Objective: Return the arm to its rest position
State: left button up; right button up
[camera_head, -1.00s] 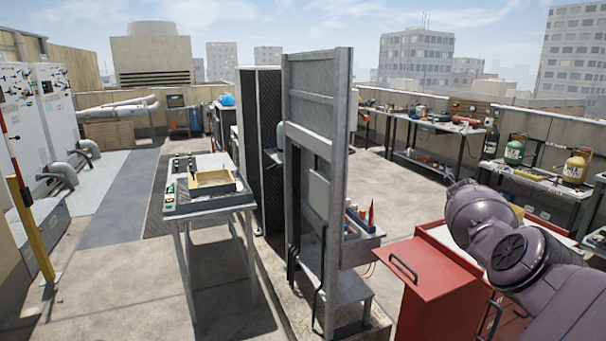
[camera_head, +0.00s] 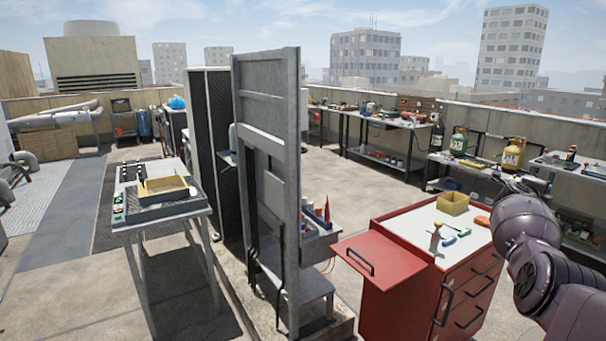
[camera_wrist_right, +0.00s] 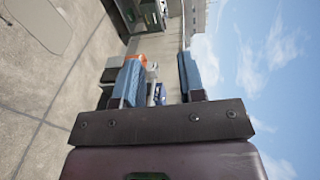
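My right arm (camera_head: 535,245) comes in from the lower right of the head view, bent, beside the red tool cart (camera_head: 400,280). Its gripper cannot be made out in that view. In the right wrist view my right gripper (camera_wrist_right: 161,82) has its two blue-padded fingers apart, with only distant background visible between them and nothing held. My left arm and left gripper are in neither view.
The cart top holds a yellow bin (camera_head: 452,203) and several small tools. A grey metal frame (camera_head: 268,190) stands mid-view, left of the cart. A table (camera_head: 165,212) with a tray is farther left. Workbenches (camera_head: 385,122) line the back wall. Open floor lies between.

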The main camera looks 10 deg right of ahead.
jog(key=s+d+f+n+t+h, duration=0.1)
jog(key=s+d+n+t+h, duration=0.1)
jog(key=s+n+t+h, duration=0.3)
jog(key=s+a+f+n+t+y, duration=0.3)
jog(key=s+a+f+n+y, duration=0.2)
jog(key=a+f+n+y, duration=0.6)
jog(key=s+a+f+n+t+y, duration=0.5)
jog(key=a+f+n, duration=0.35)
jog(key=n, duration=0.65)
jog(key=s+a+f+n+g+y, duration=0.1)
jog(key=s+a+f+n+g, duration=0.2)
jog(key=s+a+f, duration=0.35)
jog(key=s+a+f+n+g+y, duration=0.2)
jog(key=s+a+f, duration=0.2)
jog(key=s+a, duration=0.5)
jog(key=s+a+f+n+g+y, duration=0.1)
jog(key=s+a+f+n+g, duration=0.3)
jog(key=s, duration=0.7)
pick_arm(q)
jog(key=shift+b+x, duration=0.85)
jog(key=shift+b, duration=0.65)
pick_arm(e)
jog(key=w+a+f+m+t, duration=0.1)
jog(key=a+f+m, duration=0.1)
jog(key=a, duration=0.4)
jog(key=w+a+f+m+t, duration=0.1)
jog(key=w+a+f+m, duration=0.1)
jog(key=a+m, duration=0.2)
jog(key=shift+a, duration=1.15)
